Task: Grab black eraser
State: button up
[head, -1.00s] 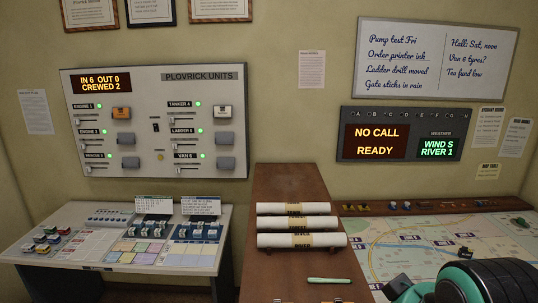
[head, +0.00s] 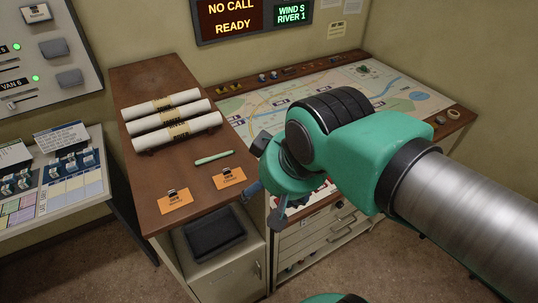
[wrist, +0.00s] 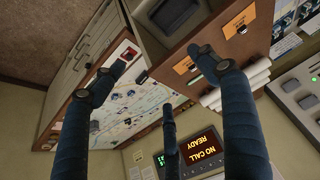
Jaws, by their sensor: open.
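My gripper (head: 266,204) is open and empty, with its dark blue fingers spread near the front edge between the wooden cabinet top and the map table. In the wrist view my gripper (wrist: 163,85) shows its fingers apart, with the map between them. I cannot pick out the black eraser for certain. A small dark item (wrist: 130,92) lies on the map in the wrist view, too small to identify. In the head view my arm covers much of the map's near part.
The map table (head: 452,114) has several small items along its back edge. The wooden cabinet top (head: 125,92) holds several rolled papers (head: 178,120), a green pen (head: 214,158) and two orange cards (head: 175,203). A dark tray (head: 214,232) sits in the cabinet's opening below.

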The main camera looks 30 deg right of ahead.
jog(key=w+d+f+m+g+p, duration=0.15)
jog(key=w+d+m, duration=0.35)
jog(key=w, duration=0.7)
jog(key=w+d+f+m+g+p, duration=0.1)
jog(key=w+d+f+m+p, duration=0.15)
jog(key=w+d, duration=0.7)
jog(key=w+d+f+m+g+p, duration=0.1)
jog(key=w+d+f+m, duration=0.3)
jog(key=f, duration=0.8)
jog(key=w+d+f+m+g+p, duration=0.1)
jog(key=w+d+f+m+g, duration=0.1)
jog(key=w+d+f+m, duration=0.3)
jog(key=w+d+f, duration=0.4)
jog(key=w+f, duration=0.3)
jog(key=shift+f, duration=4.25)
